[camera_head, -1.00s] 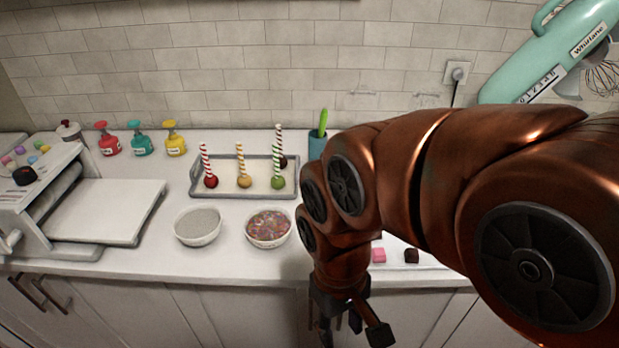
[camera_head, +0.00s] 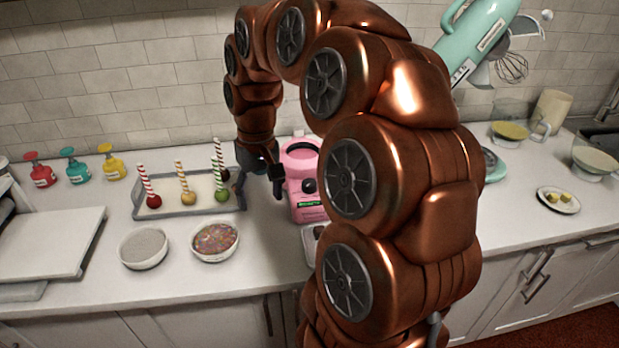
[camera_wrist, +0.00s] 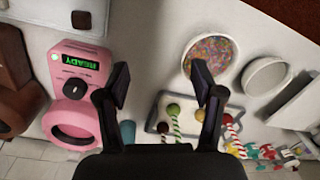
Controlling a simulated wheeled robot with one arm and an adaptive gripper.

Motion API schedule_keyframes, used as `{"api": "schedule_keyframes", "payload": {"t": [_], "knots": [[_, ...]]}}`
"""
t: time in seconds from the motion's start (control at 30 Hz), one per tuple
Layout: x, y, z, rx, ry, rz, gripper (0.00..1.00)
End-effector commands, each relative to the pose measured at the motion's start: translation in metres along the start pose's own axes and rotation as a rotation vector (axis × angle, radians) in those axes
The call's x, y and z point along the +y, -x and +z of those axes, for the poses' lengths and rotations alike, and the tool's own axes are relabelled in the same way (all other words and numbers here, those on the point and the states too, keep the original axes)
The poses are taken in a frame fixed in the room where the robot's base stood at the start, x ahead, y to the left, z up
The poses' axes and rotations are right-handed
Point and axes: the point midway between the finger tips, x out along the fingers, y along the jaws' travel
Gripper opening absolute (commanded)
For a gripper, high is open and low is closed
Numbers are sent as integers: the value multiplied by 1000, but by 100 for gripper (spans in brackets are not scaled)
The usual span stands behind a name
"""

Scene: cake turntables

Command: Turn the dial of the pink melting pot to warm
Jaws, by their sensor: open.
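The pink melting pot (camera_head: 306,207) stands on the counter, partly hidden behind my arm in the head view. In the wrist view the pot (camera_wrist: 92,88) lies left of my fingers. Its dark round dial (camera_wrist: 73,89) sits between the open pot top and a green display (camera_wrist: 80,61) reading READY. The dial (camera_head: 309,186) also shows in the head view. My gripper (camera_head: 259,190) points down just left of the pot, open and empty. In the wrist view my gripper (camera_wrist: 161,80) has its fingers wide apart, clear of the dial.
A grey tray (camera_head: 141,211) with several striped-stick cake pops stands just left of my gripper. A sprinkle bowl (camera_head: 215,241) and a pale bowl (camera_head: 144,248) stand nearer the front. A mint mixer (camera_head: 480,40) stands at the back right.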

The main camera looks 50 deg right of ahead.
Motion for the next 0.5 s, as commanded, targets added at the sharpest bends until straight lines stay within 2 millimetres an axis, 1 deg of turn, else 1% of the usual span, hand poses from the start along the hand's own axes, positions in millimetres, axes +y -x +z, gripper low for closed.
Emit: {"api": "schedule_keyframes", "payload": {"t": [0.03, 0.07, 0.1, 0.17, 0.2, 0.3, 0.4, 0.5], "knots": [[19, 3, -17, 7, -43, -6, 67], [30, 4, -25, 13, -66, -7, 67], [45, 8, -35, 22, -98, -11, 67], [68, 8, -47, 26, -144, -12, 67], [84, 10, -55, 33, -175, -12, 67], [118, 10, -67, 41, -243, -14, 67], [144, 10, -74, 50, -293, -12, 67], [160, 10, -77, 53, -324, -9, 67]]}}
